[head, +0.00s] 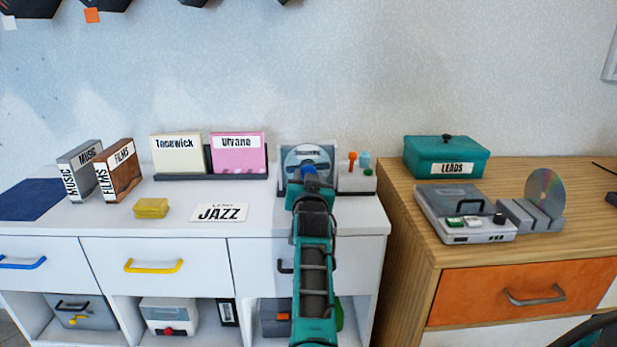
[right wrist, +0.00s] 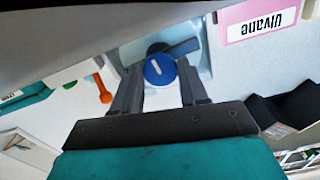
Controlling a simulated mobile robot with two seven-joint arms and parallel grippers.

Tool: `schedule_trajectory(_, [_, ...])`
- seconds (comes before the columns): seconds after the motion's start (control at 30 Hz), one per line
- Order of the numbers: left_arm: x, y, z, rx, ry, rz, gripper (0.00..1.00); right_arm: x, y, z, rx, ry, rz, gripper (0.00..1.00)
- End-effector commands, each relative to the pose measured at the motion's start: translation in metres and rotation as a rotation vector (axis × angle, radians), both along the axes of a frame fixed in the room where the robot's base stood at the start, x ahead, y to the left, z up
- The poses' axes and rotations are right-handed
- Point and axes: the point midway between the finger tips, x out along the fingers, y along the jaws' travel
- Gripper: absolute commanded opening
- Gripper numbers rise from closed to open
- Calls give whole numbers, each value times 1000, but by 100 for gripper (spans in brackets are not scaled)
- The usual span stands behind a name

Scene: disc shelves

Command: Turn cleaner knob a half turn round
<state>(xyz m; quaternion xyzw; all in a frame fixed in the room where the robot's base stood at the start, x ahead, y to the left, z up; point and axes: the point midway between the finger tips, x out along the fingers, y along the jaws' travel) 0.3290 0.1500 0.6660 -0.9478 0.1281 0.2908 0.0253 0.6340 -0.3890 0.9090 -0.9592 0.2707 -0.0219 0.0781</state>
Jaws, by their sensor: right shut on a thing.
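The disc cleaner (head: 284,160) stands at the right end of the white unit's top, with a disc (head: 302,156) upright in it. Its blue round knob (head: 309,169) faces me, largely hidden by my arm. In the right wrist view the knob (right wrist: 160,70) shows a short white mark, slightly tilted from the picture's vertical. My right gripper (right wrist: 160,78) is shut on the knob, one finger at each side. In the head view this gripper (head: 311,185) is at the cleaner's front.
A JAZZ card (head: 219,213), yellow block (head: 151,208) and pink Ulvane divider (head: 238,150) are to the left. A wooden cabinet with a teal LEADS box (head: 446,157) stands right.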

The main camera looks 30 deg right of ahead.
Motion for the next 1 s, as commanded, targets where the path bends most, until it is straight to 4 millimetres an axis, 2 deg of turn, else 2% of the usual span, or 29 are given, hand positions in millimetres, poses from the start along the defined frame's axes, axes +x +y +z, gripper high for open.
schedule_trajectory(0.3, [1, 0, 6, -1, -2, 0, 43, 0, 1, 0, 87, -51, 0, 13])
schedule_trajectory(0.8, [2, -2, 8, -10, -3, 6, 43, 0, 1, -1, 102, -61, 1, 13])
schedule_trajectory(0.83, [2, -2, 8, -11, -4, 6, 43, 0, 1, 0, 102, -61, 1, 46])
schedule_trajectory(1.0, [2, -2, 8, -11, -4, 6, 43, 0, 1, 0, 100, -60, 0, 62])
